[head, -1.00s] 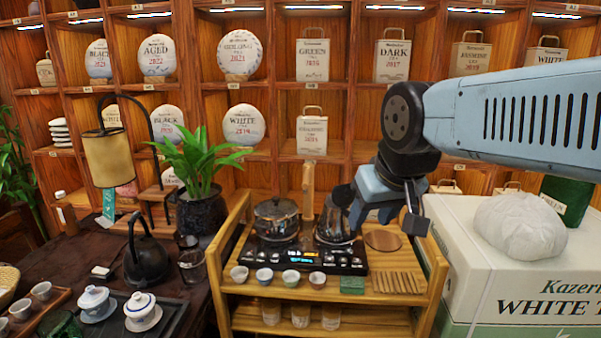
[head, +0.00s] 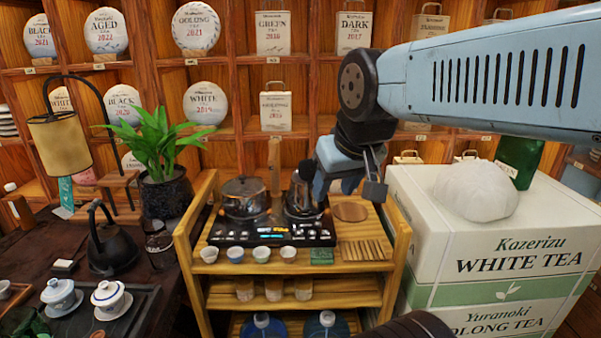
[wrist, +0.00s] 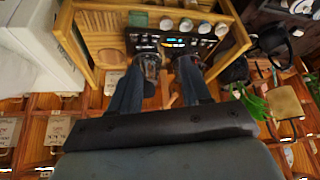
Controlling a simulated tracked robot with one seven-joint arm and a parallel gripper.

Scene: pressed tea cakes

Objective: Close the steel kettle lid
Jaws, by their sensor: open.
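The steel kettle (head: 302,205) stands on the right side of a black hob panel on the wooden cart. My gripper (head: 334,186) is just right of its upper part in the head view and overlaps it, so I cannot tell how its lid sits or whether they touch. In the wrist view my gripper (wrist: 160,72) is open, its two blue-grey fingers apart with nothing held between them. The kettle (wrist: 151,66) shows beside the left finger, partly hidden by it.
A steel pot with a glass lid (head: 245,203) stands left of the kettle. An upright wooden post (head: 274,165) rises behind them. Several small cups (head: 262,254) line the cart's front. A large tea box (head: 430,215) stands to the right, a plant (head: 160,145) to the left.

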